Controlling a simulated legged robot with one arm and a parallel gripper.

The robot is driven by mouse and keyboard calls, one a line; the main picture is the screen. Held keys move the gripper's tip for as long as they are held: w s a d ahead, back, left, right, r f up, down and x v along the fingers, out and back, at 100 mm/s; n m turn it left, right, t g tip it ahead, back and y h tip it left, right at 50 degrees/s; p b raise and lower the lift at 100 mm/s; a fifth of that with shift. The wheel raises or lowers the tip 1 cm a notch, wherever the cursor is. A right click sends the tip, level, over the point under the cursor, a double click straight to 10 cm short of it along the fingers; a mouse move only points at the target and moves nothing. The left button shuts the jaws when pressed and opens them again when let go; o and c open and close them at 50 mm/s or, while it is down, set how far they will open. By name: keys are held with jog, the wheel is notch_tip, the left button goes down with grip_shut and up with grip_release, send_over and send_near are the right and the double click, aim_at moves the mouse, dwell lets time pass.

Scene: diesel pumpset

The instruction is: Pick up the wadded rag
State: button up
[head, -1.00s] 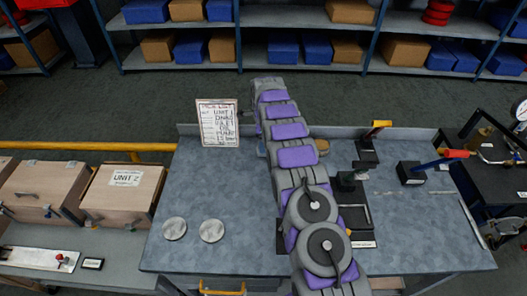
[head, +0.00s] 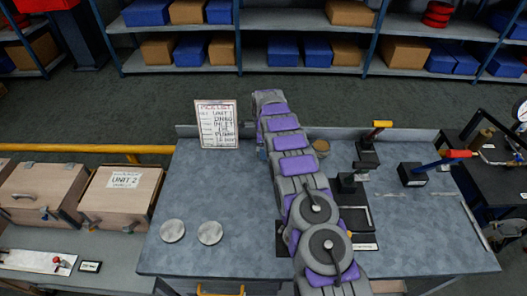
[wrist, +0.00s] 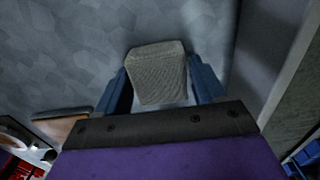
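A grey, woven-textured lump (wrist: 157,72), which looks like the wadded rag, is in the wrist view over the grey bench surface. My gripper (wrist: 158,80) shows there as two blue fingers, one on each side of the lump. The fingers stand wide apart, with narrow gaps showing beside the lump's lower part, so a firm grip is not visible. In the head view my arm reaches over the bench to its back edge. The arm hides the gripper and the rag there.
Wooden cases (head: 122,196) stand at left. The bench left of my arm is mostly clear.

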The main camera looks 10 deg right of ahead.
jog(key=c, duration=0.6)
jog(key=shift+r, duration=0.15)
notch_tip(320, 180, up, 3)
jog(key=shift+r+p, duration=0.2)
jog(key=shift+p, duration=0.4)
jog(key=shift+s+r, duration=0.1)
jog(key=shift+s, duration=0.85)
jog(key=shift+s+d+r+p, duration=0.2)
jog(key=shift+s+p, duration=0.25)
jog(key=shift+s, duration=1.9)
jog(key=shift+s+d+r+p, duration=0.2)
jog(key=shift+s+p, duration=0.2)
jog(key=shift+s, duration=1.95)
jog(key=shift+s+d+r+p, duration=0.15)
jog(key=shift+s+p, duration=0.3)
jog(key=shift+s, duration=1.9)
